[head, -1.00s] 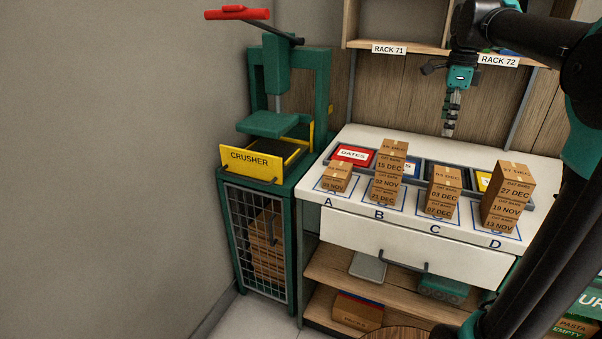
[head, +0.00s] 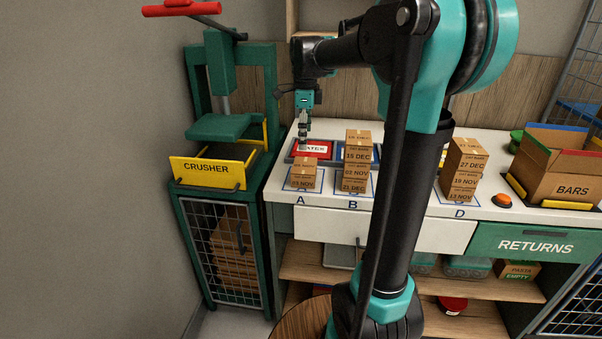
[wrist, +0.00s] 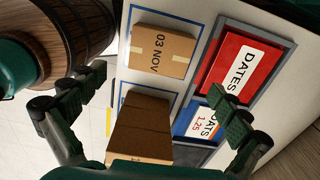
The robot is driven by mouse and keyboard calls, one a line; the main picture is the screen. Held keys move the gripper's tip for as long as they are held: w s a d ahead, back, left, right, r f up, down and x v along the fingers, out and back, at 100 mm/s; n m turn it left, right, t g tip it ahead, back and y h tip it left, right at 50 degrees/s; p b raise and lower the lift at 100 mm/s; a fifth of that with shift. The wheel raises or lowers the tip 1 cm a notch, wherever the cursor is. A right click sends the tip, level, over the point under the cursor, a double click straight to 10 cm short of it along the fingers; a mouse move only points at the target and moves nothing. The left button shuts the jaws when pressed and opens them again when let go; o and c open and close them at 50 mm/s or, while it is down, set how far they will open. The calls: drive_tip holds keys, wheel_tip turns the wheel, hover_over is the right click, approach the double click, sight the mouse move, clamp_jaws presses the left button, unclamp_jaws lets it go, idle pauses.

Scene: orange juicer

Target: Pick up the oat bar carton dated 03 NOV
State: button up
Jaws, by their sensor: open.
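The oat bar carton marked 03 NOV (head: 303,175) sits alone on square A at the left end of the white counter. In the wrist view the carton (wrist: 160,50) shows its date clearly, above and between my fingers. My gripper (head: 303,146) is open and empty, pointing down behind and above this carton, near the red DATES bin. In the wrist view my gripper (wrist: 160,105) has its fingers wide apart, touching no carton.
The DATES bin (head: 312,149) lies behind square A. A carton stack (head: 463,170) stands on square D; my arm hides square C. The yellow-fronted crusher (head: 207,172) stands left of the counter. An open BARS box (head: 560,180) and an orange button (head: 502,200) are at right.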

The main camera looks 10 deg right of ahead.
sight(305, 165)
wheel_tip(305, 165, down, 6)
drive_tip(key=shift+f, duration=2.7)
drive_tip(key=c, duration=1.1)
drive_tip(key=shift+o, duration=0.2)
drive_tip(key=shift+r, duration=0.15)
